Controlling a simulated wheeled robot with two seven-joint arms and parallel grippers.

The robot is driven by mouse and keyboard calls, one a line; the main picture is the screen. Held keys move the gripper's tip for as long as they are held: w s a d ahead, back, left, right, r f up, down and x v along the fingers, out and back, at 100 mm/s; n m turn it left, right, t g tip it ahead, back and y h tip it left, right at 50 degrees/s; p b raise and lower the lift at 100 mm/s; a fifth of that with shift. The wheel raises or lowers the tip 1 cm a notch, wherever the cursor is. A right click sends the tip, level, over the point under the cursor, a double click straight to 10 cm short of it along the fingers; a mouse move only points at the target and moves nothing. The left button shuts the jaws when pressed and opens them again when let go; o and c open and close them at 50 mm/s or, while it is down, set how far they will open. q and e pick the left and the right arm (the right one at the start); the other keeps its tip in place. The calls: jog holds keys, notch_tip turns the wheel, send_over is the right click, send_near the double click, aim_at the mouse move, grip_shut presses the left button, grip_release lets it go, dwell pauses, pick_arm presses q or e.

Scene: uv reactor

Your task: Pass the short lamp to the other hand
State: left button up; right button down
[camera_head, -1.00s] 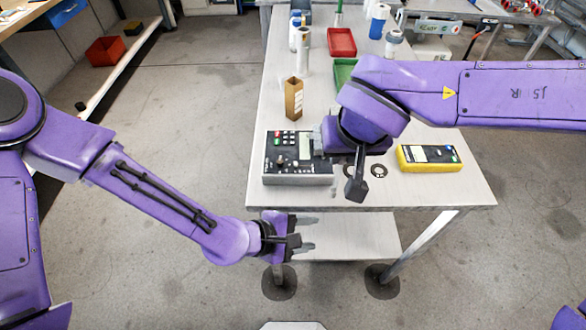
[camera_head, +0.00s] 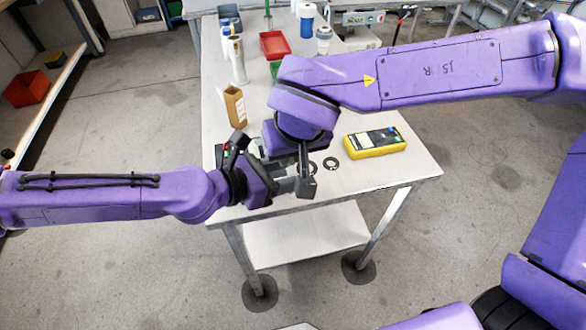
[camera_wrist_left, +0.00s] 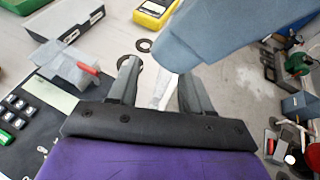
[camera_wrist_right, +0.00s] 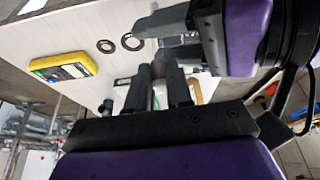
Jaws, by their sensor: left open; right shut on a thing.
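The short lamp is a pale, partly see-through piece (camera_wrist_left: 160,92), seen between the fingers of my left gripper (camera_wrist_left: 160,76) in the left wrist view. My left gripper is open around or just behind it; I cannot tell whether a finger touches it. My right gripper (camera_wrist_right: 160,82) is shut on the lamp, of which a small pale part shows between its fingers in the right wrist view. The two grippers are close together over the front of the table (camera_head: 400,172). In the head view the arms hide the lamp.
A dark control box (camera_wrist_left: 30,110) with keys lies under the grippers. A yellow meter (camera_head: 375,142) and flat black rings (camera_head: 330,163) lie to the right. A brown open box (camera_head: 235,106), a red tray (camera_head: 275,45) and bottles stand farther back. The table's front right is clear.

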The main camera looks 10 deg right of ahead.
pick_arm(q)
jog(key=shift+x, duration=1.4)
jog(key=shift+c, duration=0.3)
grip_shut()
pick_arm(e)
jog(key=c, duration=0.9)
grip_release()
jog(key=shift+c, duration=0.2)
jog(key=shift+s, duration=0.1)
